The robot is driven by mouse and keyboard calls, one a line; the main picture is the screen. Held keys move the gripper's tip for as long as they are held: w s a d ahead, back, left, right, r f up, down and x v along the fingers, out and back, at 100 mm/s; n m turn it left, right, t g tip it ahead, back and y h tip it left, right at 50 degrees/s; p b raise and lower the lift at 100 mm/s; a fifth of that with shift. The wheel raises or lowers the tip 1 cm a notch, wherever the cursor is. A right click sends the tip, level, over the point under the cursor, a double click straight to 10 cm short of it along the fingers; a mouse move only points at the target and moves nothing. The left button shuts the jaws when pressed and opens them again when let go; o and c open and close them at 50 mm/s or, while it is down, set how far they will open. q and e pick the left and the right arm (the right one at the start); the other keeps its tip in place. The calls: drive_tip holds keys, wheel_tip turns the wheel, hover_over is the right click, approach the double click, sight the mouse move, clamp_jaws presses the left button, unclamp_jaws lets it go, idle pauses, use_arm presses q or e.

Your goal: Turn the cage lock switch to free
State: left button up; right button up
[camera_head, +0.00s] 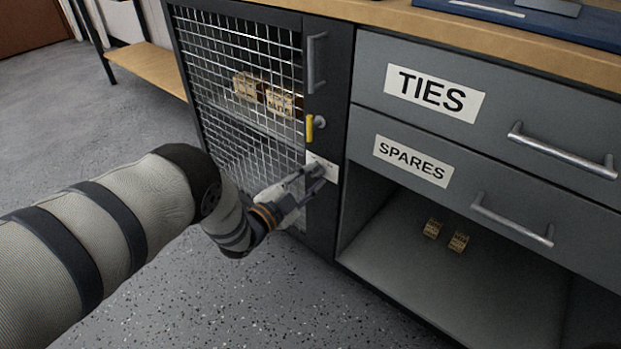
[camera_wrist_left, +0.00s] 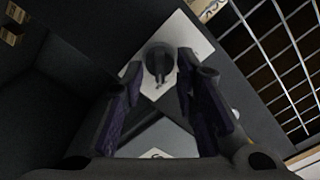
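The cage lock switch is a round black knob (camera_wrist_left: 159,62) on a white plate (camera_wrist_left: 188,40) in the left wrist view. In the head view the plate (camera_head: 330,170) sits on the dark frame below the yellow latch (camera_head: 309,128), and the knob is hidden by my gripper. My left gripper (camera_head: 315,176) is at the plate. In the left wrist view its two fingers (camera_wrist_left: 160,70) are apart, one on each side of the knob, with gaps visible. I cannot tell whether the fingertips reach past the knob's face. My right gripper is not in view.
The mesh cage (camera_head: 235,85) is closed and holds small boxes (camera_head: 262,95); its vertical handle (camera_head: 316,62) is above the latch. To the right are the TIES drawer (camera_head: 500,90), the SPARES drawer (camera_head: 480,165) and an open shelf (camera_head: 400,260) with two small boxes (camera_head: 458,241). The floor (camera_head: 250,310) in front is clear.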

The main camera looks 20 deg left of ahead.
use_arm(q)
drive_tip(key=v, duration=1.2)
